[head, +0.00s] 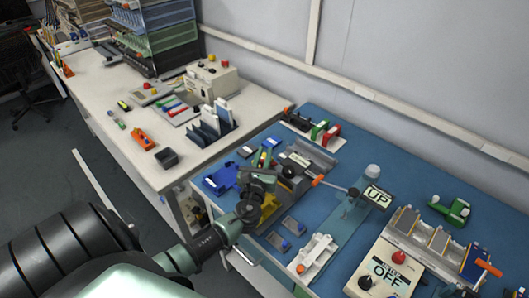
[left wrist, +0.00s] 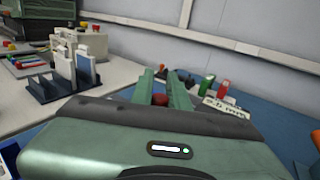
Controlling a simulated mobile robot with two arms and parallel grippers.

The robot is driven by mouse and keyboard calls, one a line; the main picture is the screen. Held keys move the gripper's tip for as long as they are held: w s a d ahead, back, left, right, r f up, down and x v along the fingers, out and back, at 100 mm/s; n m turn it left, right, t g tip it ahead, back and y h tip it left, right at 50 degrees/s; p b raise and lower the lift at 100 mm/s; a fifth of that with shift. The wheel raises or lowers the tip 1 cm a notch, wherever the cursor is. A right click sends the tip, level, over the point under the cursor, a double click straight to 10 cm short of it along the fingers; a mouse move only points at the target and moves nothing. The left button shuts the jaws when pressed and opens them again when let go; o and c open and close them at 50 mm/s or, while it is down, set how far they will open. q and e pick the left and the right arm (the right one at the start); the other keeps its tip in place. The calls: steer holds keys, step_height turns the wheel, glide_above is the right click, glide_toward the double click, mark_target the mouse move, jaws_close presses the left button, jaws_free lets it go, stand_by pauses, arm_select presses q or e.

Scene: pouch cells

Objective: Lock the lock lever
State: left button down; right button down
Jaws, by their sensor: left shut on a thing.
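My left gripper (head: 265,157) reaches over the blue bench beside a grey fixture (head: 300,159) with a white label. In the left wrist view, its two green fingers (left wrist: 163,92) are shut on a small red knob (left wrist: 160,99), which appears to be the lock lever's end. The rest of the lever is hidden by the gripper body, so its angle cannot be told. My right gripper is in neither view.
An orange-handled rod (head: 318,181) lies close to the right of the gripper, near an "UP" sign (head: 377,196). A blue tray (head: 219,181) is on the left. An "OFF" control box (head: 385,271) stands front right. A white table (head: 105,95) is at the left.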

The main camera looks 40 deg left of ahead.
mark_target(262, 163)
arm_select(q)
steer(key=c, duration=1.4)
jaws_free()
steer(key=b+v, duration=0.1)
steer(key=v, duration=0.7)
